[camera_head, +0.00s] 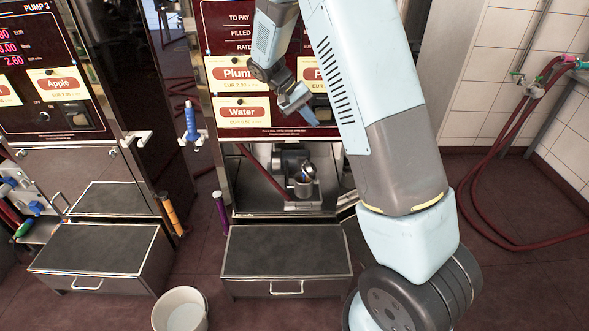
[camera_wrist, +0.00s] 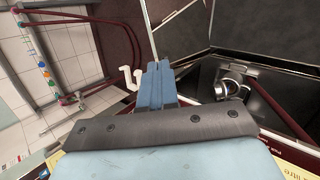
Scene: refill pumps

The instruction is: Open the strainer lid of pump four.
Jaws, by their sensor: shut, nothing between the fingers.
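The pump at the centre (camera_head: 228,100) stands beside the one marked Pump 3; its own number is hidden. Its lower compartment is open and shows a small metal cylindrical strainer (camera_head: 304,188) with a round metal lid (camera_head: 309,170) at its top. I cannot tell whether the lid is fully closed. The strainer also shows in the wrist view (camera_wrist: 230,88), right of my fingers. My gripper (camera_head: 297,106) is shut and empty, in front of the pump's label panel, above and apart from the strainer. Its blue fingers touch each other in the wrist view (camera_wrist: 156,82).
A grey-topped step box (camera_head: 287,250) stands below the compartment, with a white bucket (camera_head: 181,310) at its left. Pump 3 (camera_head: 50,70) is at the left. A red hose (camera_head: 478,190) hangs at the right wall. My arm covers the pump's right side.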

